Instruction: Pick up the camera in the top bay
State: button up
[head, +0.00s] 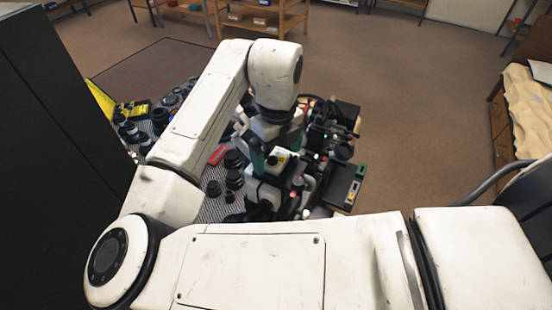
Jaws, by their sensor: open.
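My gripper (277,147) points down over the crowded bench, below the white wrist of my arm. Its two teal fingers stand apart, so it is open. A small white and dark block with a yellowish mark (281,158) shows just below and between the fingers; it may be the camera, but I cannot tell. I cannot tell whether the fingers touch it. The top bay cannot be picked out clearly among the dark equipment (330,128) beside the gripper. My wrist and forearm hide part of this area.
Black lens parts (232,178) stand on a perforated surface left of the gripper, with a red item (217,155) among them. A dark tray (345,186) lies at right. A tall dark panel (55,120) fills the left. Open brown floor (420,120) lies to the right.

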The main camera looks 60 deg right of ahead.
jog(key=shift+f, duration=0.25)
jog(key=shift+c, duration=0.5)
jog(key=c, duration=1)
jog(key=shift+o, duration=0.2)
jog(key=shift+r, duration=0.1)
